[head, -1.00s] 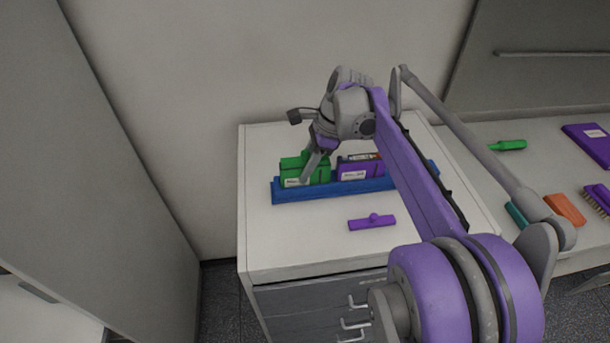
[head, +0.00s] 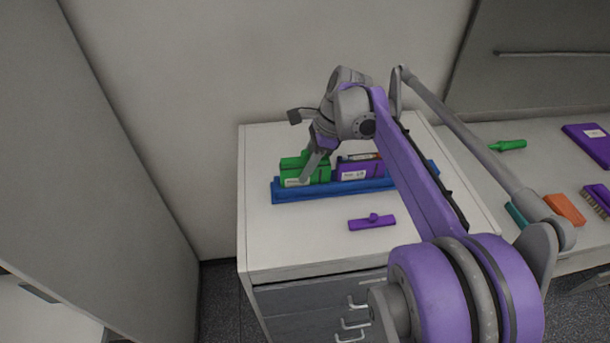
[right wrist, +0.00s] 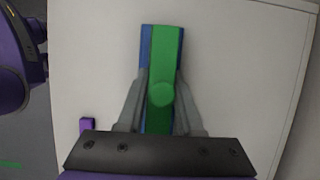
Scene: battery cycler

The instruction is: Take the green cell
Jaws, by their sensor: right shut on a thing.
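The green cell (head: 291,172) is a boxy block with a white label on its front. It stands at the left end of a long blue tray (head: 293,197) on the cabinet top. My right gripper (head: 312,172) is shut on the green cell from above. In the right wrist view the fingers (right wrist: 160,105) lie along both sides of the green cell (right wrist: 162,60), and blue tray edges show beside it. Part of the cell is hidden behind the fingers in the head view. My left gripper is not in view.
A purple cell (head: 358,171) stands in the tray just right of the green one. A purple handled piece (head: 371,222) lies in front of the tray. The white cabinet top (head: 300,240) is otherwise clear. A side bench at right holds a green tool (head: 507,145) and an orange block (head: 564,209).

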